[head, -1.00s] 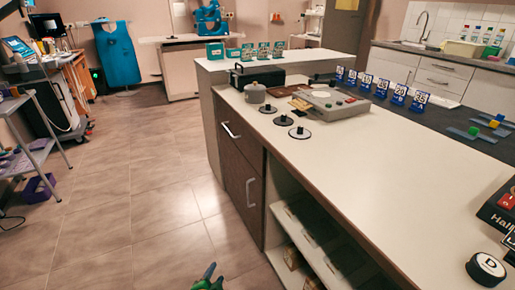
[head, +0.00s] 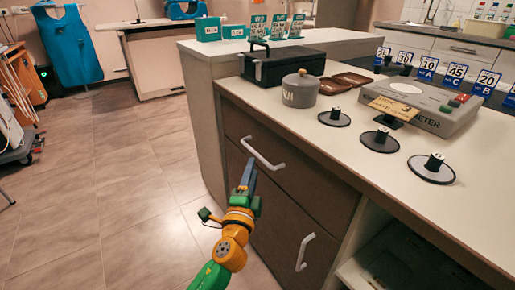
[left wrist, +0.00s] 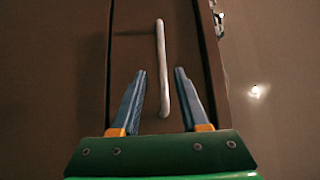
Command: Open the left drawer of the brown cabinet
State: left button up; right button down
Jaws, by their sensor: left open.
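The brown cabinet (head: 290,211) stands below the white countertop. Its upper drawer front (head: 310,172) is shut and carries a pale bar handle (head: 263,152). A lower brown front with an upright pale handle (head: 305,251) is also shut. My left gripper (head: 249,166) is just in front of the upper handle, near its left part. In the left wrist view the open fingers (left wrist: 160,72) stand either side of the bar handle (left wrist: 162,50), which lies between the fingertips in the picture. Nothing shows as gripped, and the exact gap in depth cannot be told. My right gripper is not in view.
On the countertop are a black box (head: 283,68), a grey pot (head: 300,88), several black discs with knobs (head: 380,142) and a grey meter (head: 425,105). An open shelf (head: 385,265) is right of the cabinet. The tiled floor (head: 130,200) at left is clear.

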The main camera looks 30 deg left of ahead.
aim_at(257, 153)
pick_arm(q)
jog(key=x, duration=0.6)
jog(key=shift+w+r, duration=0.2)
jog(key=shift+w, duration=0.1)
grip_shut()
dwell(1.0)
